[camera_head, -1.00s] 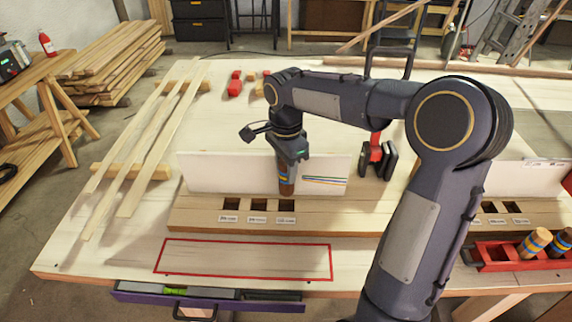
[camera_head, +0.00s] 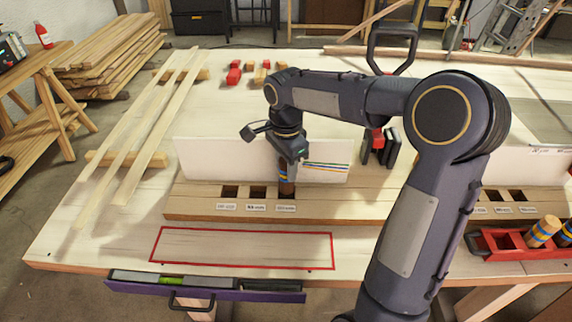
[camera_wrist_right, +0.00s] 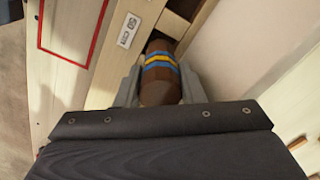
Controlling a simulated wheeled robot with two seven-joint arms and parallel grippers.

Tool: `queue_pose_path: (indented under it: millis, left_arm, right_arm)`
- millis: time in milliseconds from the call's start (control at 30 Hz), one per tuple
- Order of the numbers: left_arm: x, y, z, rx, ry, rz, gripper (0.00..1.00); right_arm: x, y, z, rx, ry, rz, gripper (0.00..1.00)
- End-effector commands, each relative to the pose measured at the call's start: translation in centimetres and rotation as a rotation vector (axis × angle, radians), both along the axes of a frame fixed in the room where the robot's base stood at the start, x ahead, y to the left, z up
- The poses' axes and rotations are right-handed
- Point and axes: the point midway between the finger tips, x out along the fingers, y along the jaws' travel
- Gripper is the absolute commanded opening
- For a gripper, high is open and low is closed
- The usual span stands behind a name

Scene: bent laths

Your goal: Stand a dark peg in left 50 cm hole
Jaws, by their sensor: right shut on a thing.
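My right gripper (camera_head: 287,160) is shut on a dark brown peg (camera_head: 286,188) with blue and yellow bands. The peg is upright at the rightmost hole of the left wooden block (camera_head: 190,203). Its lower end covers most of that hole; I cannot tell whether the tip is inside. The wrist view shows the peg (camera_wrist_right: 161,78) between the fingers, next to a label reading 50 cm (camera_wrist_right: 128,30). The block's two other holes, left (camera_head: 230,192) and middle (camera_head: 258,193), look empty. My left gripper is not in view.
A white panel (camera_head: 220,160) stands just behind the block. A red rack (camera_head: 510,244) with banded light pegs is at the right, near another holed block (camera_head: 530,209). Long laths (camera_head: 150,150) lie at the left. The red-outlined area (camera_head: 240,246) in front is clear.

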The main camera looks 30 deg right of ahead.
Motion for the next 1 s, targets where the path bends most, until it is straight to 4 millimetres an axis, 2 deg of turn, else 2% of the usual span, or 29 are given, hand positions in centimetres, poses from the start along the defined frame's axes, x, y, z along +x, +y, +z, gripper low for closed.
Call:
queue_pose_path:
  millis: [367,400,600,1000]
  left_arm:
    - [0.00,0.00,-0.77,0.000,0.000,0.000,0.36]
    - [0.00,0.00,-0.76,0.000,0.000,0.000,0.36]
    - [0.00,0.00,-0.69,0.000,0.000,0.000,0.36]
    - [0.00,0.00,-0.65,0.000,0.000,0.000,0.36]
  right_arm:
    - [-0.01,0.01,-1.04,0.000,0.000,0.000,0.11]
    - [0.00,0.01,-1.05,0.000,0.000,0.000,0.37]
    - [0.03,0.00,-0.96,0.000,-0.001,0.000,0.61]
    - [0.25,-0.04,-0.81,-0.001,-0.010,0.000,0.61]
